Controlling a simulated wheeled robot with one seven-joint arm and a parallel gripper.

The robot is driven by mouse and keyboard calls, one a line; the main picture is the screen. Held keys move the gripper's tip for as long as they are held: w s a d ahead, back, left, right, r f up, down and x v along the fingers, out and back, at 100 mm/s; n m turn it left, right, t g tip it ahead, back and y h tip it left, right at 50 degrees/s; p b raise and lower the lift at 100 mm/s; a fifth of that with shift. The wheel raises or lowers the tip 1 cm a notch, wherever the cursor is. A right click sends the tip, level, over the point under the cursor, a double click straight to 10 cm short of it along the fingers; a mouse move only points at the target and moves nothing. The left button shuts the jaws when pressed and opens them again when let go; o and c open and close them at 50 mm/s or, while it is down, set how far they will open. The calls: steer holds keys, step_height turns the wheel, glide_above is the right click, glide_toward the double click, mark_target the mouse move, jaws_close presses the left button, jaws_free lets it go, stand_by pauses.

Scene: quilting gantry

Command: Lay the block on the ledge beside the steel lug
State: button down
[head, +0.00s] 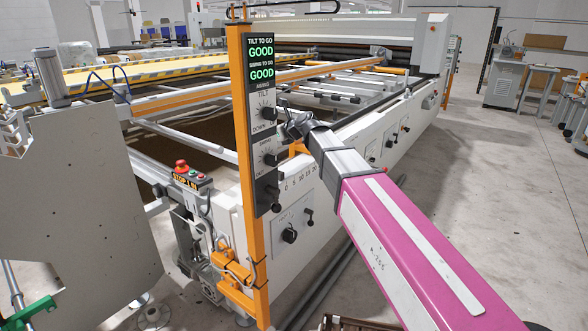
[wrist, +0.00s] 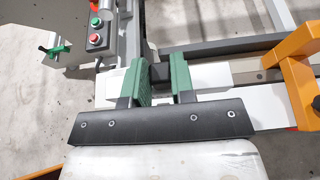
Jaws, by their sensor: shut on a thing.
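My gripper shows in the wrist view (wrist: 160,80), with two green fingers shut on a small dark block (wrist: 160,73). Only part of the block shows between the fingers. The gripper is above the white ledge (wrist: 213,76) of the machine's front rail; I cannot tell whether the block touches it. In the head view my gripper (head: 296,127) is small and dark at the end of my magenta arm, just right of the panel post, and the block cannot be made out. I cannot pick out the steel lug for certain in either view.
An orange bracket (wrist: 294,68) stands over the rail to the right of my gripper. An orange post (head: 252,200) with a dial panel (head: 263,120) rises close to my gripper. A red-buttoned stop box (head: 190,176) is to the left.

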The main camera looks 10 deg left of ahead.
steer(key=shift+a+r, duration=0.3)
steer(key=shift+a, duration=0.2)
steer(key=shift+w+d+f, duration=1.3)
steer(key=shift+w+f, duration=0.05)
steer(key=shift+f, duration=0.45)
steer(key=shift+w+d+f, duration=1.3)
steer(key=shift+d+f, duration=0.05)
steer(key=shift+f, duration=0.5)
steer(key=shift+w+d+f, duration=1.3)
steer(key=shift+w+f, duration=0.05)
steer(key=shift+f, duration=0.45)
steer(key=shift+f, duration=0.1)
steer(key=c, duration=1)
jaws_free()
steer(key=shift+o, duration=0.2)
